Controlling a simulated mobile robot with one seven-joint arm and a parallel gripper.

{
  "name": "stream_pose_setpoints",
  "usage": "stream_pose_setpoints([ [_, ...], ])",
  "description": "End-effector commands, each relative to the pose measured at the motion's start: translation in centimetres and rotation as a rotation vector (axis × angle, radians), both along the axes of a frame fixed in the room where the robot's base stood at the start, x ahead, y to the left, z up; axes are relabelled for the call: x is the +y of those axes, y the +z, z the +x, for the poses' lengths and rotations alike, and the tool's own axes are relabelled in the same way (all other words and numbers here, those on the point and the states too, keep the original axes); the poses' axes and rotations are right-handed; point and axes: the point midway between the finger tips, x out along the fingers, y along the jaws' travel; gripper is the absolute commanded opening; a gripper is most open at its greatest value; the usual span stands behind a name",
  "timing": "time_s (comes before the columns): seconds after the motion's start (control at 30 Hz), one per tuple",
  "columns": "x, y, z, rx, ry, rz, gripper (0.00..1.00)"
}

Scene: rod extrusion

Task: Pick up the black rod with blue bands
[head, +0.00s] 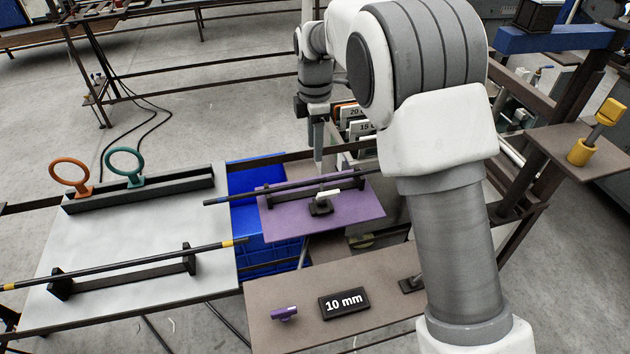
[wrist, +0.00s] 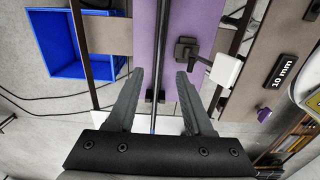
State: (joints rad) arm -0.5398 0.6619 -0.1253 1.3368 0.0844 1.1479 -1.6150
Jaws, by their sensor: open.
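The black rod with blue bands (head: 237,197) lies across dark supports on a purple board (head: 363,208). A blue band shows at its left end in the head view; its right end runs behind my arm. My gripper (head: 318,158) is above the purple board, pointing down. In the wrist view my gripper (wrist: 160,74) is open, with one finger on each side of the rod (wrist: 157,88). Nothing is held. I cannot tell whether the fingertips are at the rod's height.
A black clamp with a white lever (head: 327,194) stands on the purple board, close to my gripper's right finger in the wrist view. A yellow-banded rod (head: 120,265) rests on the grey table at left. A blue crate (wrist: 68,48) is beside the purple board.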

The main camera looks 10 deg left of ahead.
Motion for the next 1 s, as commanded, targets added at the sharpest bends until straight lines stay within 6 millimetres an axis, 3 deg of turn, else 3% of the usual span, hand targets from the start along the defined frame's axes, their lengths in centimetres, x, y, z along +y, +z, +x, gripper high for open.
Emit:
stream_pose_setpoints([
  [0.13, 0.0, -3.0, -0.1, 0.003, -0.001, -0.003, 0.52],
  [0.47, 0.0, -5.7, -0.1, 0.003, 0.000, -0.001, 0.52],
  [0.7, 0.1, -9.2, 0.0, 0.002, 0.000, -0.001, 0.52],
  [1.0, 0.0, -10.0, 0.1, 0.000, 0.000, 0.000, 0.52],
])
